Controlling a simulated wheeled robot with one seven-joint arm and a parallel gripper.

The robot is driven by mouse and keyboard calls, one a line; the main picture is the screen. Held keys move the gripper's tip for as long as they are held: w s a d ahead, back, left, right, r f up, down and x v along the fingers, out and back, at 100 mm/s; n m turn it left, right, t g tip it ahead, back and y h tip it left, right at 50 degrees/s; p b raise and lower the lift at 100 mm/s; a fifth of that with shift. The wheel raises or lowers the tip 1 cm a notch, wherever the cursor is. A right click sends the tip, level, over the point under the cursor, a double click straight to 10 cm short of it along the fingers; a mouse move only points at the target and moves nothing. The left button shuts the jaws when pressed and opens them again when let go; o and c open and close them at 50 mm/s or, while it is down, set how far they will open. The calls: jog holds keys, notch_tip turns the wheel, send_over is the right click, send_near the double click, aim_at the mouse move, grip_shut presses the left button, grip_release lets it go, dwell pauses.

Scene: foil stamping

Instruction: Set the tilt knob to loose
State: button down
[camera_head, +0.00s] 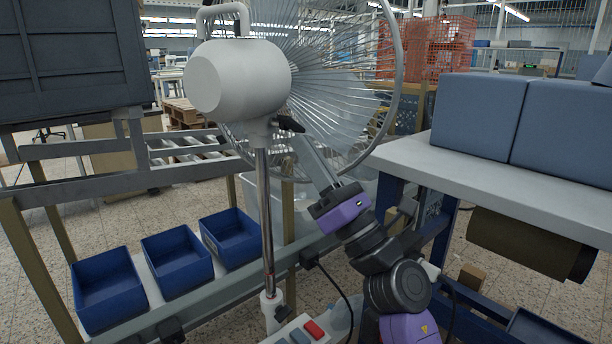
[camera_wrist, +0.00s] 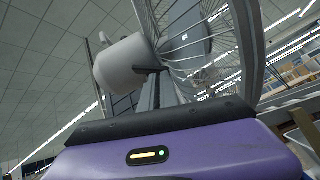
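The fan has a white motor housing (camera_head: 238,78) and a wire cage (camera_head: 335,75), and stands on a metal pole (camera_head: 265,210). The black tilt knob (camera_head: 289,124) sits at the neck under the housing, on its right side. It also shows as a dark bar in the wrist view (camera_wrist: 150,69). My gripper (camera_head: 298,142) reaches up from the lower right, with its grey fingers ending at or just below the knob. Whether the fingertips touch or clasp the knob is unclear. In the wrist view the gripper (camera_wrist: 152,80) points up at the knob, with its finger gap not visible.
Several blue bins (camera_head: 178,262) sit on a rack at the lower left. A white worktop (camera_head: 530,185) with blue-grey boxes (camera_head: 480,115) is at the right, close to my arm. The fan's base has coloured buttons (camera_head: 314,329). A dark cable hangs near my arm.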

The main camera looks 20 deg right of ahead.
jog(key=n+y+b, duration=0.1)
jog(key=n+g+y+b, duration=0.1)
jog(key=n+y, duration=0.1)
jog(key=shift+s+a+r, duration=0.1)
jog(key=shift+a+r, duration=0.05)
jog(key=shift+n+g+b, duration=0.3)
jog(key=shift+n, duration=0.2)
